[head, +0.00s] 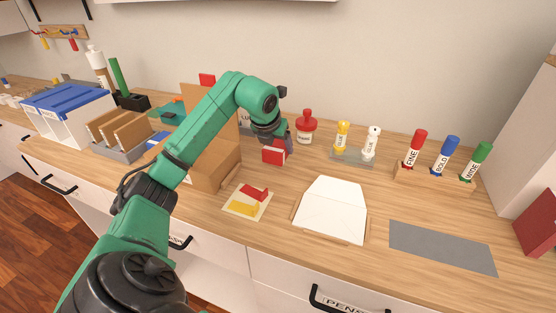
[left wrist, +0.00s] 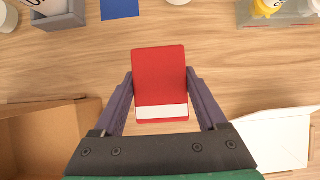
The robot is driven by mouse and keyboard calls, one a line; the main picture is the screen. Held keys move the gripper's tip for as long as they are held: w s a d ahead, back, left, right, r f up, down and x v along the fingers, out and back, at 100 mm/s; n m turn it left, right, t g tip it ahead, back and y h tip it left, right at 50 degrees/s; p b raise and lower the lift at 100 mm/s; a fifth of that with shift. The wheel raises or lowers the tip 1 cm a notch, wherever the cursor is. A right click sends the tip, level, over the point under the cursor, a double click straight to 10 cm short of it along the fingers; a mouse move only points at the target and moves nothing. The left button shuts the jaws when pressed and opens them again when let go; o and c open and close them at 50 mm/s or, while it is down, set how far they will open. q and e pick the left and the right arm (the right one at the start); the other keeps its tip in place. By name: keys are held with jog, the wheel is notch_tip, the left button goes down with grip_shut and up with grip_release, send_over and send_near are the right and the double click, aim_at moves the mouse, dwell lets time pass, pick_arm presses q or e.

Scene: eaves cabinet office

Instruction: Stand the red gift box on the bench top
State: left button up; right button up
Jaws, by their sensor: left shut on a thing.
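The red gift box (head: 274,156) is a small red block with a white band along one edge. My left gripper (head: 275,142) is shut on it, over the middle of the bench top (head: 300,236). In the left wrist view the red gift box (left wrist: 160,80) sits between the two fingers of the left gripper (left wrist: 160,88), with wood behind it. I cannot tell whether the box touches the bench. My right gripper is not in view.
An open cardboard box (head: 214,160) stands left of the held box. A white sloped stand (head: 331,208), a card with red and yellow pieces (head: 238,207) and a grey mat (head: 441,246) lie in front.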

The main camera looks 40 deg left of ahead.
pick_arm(q)
jog(key=f, duration=0.3)
jog(key=shift+s+f, duration=0.2)
jog(key=shift+f, duration=0.2)
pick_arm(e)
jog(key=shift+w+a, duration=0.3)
pick_arm(q)
jog(key=o, duration=1.4)
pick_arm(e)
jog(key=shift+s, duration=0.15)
pick_arm(q)
jog(key=shift+r, duration=0.1)
jog(key=shift+s+d+r, duration=0.1)
jog(key=shift+r, duration=0.2)
jog(key=v, duration=1.1)
jog(key=shift+s, duration=0.15)
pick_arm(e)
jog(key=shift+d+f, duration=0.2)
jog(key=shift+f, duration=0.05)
pick_arm(q)
jog(key=shift+r, duration=0.1)
